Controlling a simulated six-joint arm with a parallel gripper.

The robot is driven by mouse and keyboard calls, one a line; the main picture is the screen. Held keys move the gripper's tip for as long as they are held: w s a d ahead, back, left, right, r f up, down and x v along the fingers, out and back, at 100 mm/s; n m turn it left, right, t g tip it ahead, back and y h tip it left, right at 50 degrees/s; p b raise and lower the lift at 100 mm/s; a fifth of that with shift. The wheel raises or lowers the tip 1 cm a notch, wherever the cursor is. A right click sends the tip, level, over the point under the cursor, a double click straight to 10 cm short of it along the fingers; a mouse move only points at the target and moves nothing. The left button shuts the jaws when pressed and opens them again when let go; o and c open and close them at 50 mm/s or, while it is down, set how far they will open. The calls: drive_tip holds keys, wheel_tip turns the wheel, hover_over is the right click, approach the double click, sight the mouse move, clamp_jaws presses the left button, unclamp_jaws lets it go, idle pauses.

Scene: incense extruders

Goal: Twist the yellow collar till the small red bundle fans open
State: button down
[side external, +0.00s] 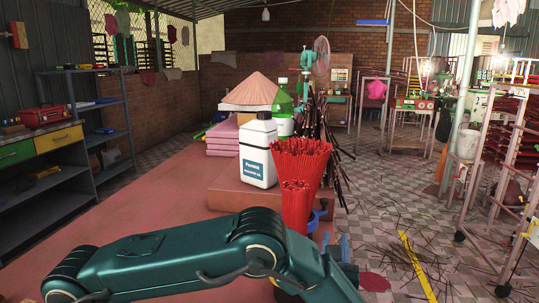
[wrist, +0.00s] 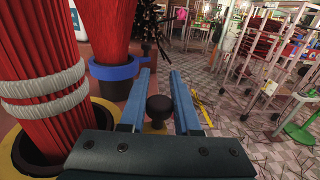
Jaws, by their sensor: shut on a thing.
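The small red bundle (side external: 295,207) stands in front of a larger red bundle (side external: 300,158) in the side view. In the wrist view the small bundle (wrist: 38,65) fills the left side, upright, bound by two pale cord bands, its foot in a dark round socket. The yellow collar (wrist: 103,107) shows in part around that socket; my gripper hides some of it. A dark round knob (wrist: 159,108) stands at the collar's right side. My gripper (wrist: 160,72) has its blue fingers on either side of the knob, shut on it. The bundle's top is outside the wrist view.
The larger bundle (wrist: 108,35) stands close behind in a blue-ringed pot (wrist: 115,76). A white bottle (side external: 258,155) and a green bottle (side external: 284,105) stand behind the bundles. Dark sticks (side external: 335,150) lean nearby. Metal racks (side external: 500,150) stand on the right, beyond stick-littered tiles.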

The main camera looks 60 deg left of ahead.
drive_tip(key=shift+a, duration=0.15)
drive_tip(key=shift+a+n+g+y, duration=0.75)
drive_tip(key=shift+n+g+y, duration=0.15)
drive_tip(key=shift+g, duration=0.35)
drive_tip(key=shift+a+n+g+y, duration=0.8)
drive_tip(key=shift+n+g, duration=0.25)
drive_tip(key=shift+g, duration=0.15)
drive_tip(key=shift+a+n+g+y, duration=0.7)
drive_tip(key=shift+n+g+y, duration=0.25)
drive_tip(key=shift+g, duration=0.3)
drive_tip(key=shift+a+n+g, duration=0.25)
drive_tip(key=shift+n+g, duration=0.05)
drive_tip(key=shift+g, duration=0.2)
drive_tip(key=c, duration=0.6)
unclamp_jaws()
drive_tip(key=shift+d, duration=0.2)
drive_tip(key=shift+s+d+r, duration=0.15)
drive_tip(key=shift+d+r, duration=0.25)
drive_tip(key=shift+r, duration=0.8)
drive_tip(key=shift+s+d+r, duration=0.15)
drive_tip(key=shift+d+r, duration=0.3)
drive_tip(key=shift+r, duration=0.7)
drive_tip(key=shift+s+d+r, duration=0.15)
drive_tip(key=shift+d+r, duration=0.25)
drive_tip(key=shift+r, duration=0.8)
